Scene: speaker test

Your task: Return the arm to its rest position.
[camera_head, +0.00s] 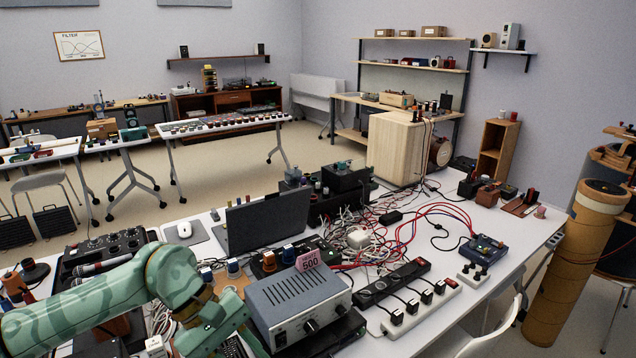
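My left arm, green with a wavy pattern, comes in from the lower left in the head view. It reaches over the near left part of the white table (515,262) and bends down at its wrist. My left gripper (222,338) is at the bottom edge, close beside the grey amplifier box (295,302). Its fingertips are not clear, so I cannot tell whether it is open or holds anything. My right arm and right gripper are not in view.
A laptop (265,222), a mouse (184,230), tangled cables and power strips (392,283) crowd the table. An audio mixer (105,248) is at the left, near my arm. A tall brown tube (572,270) stands at the right. The table's right end has some bare surface.

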